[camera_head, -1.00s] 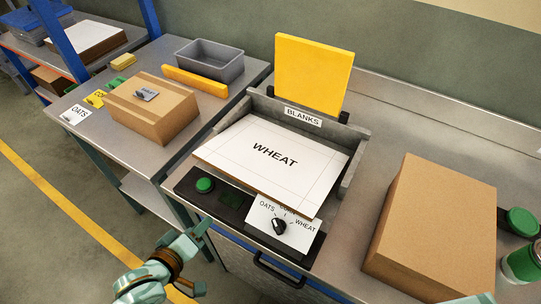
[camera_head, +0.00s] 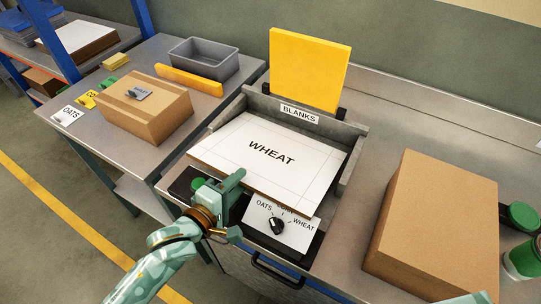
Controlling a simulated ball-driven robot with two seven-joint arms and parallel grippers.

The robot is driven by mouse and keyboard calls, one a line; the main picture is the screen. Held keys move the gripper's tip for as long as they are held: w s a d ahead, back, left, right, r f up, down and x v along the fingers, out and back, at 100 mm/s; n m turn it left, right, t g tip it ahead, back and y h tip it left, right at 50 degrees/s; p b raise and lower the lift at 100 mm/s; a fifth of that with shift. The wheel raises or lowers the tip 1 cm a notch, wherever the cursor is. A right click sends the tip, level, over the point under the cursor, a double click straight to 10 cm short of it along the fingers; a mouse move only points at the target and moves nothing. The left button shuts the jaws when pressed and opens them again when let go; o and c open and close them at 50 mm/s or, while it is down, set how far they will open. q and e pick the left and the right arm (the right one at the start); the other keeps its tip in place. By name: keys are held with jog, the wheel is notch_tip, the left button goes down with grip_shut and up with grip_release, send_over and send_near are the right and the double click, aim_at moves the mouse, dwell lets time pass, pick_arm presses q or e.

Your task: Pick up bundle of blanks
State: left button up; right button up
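A bundle of white blanks (camera_head: 262,158) marked WHEAT lies in the grey tray (camera_head: 352,142) under the BLANKS label (camera_head: 300,114). Its near edge overhangs toward the control panel. My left gripper (camera_head: 237,207) is just in front of the bundle's near left edge, over the panel. Its two fingers are spread apart with nothing seen between them. I cannot tell whether it touches the bundle. My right gripper is not visible; only a bit of an arm shows at the bottom edge.
The panel has a green button (camera_head: 198,184) and a black selector knob (camera_head: 277,226). A large cardboard box (camera_head: 437,225) stands on the right. The left table holds another cardboard box (camera_head: 146,107), a grey bin (camera_head: 205,60) and cards. A yellow board (camera_head: 308,66) rises behind the tray.

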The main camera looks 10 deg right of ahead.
aim_at(252, 169)
pick_arm(q)
jog(key=b+x, duration=0.1)
jog(key=x, duration=0.5)
jog(key=shift+w+d+f+b, duration=0.15)
jog(key=shift+w+f+b, duration=0.05)
jog(key=shift+b, duration=0.2)
jog(key=shift+s+r, duration=0.1)
grip_shut()
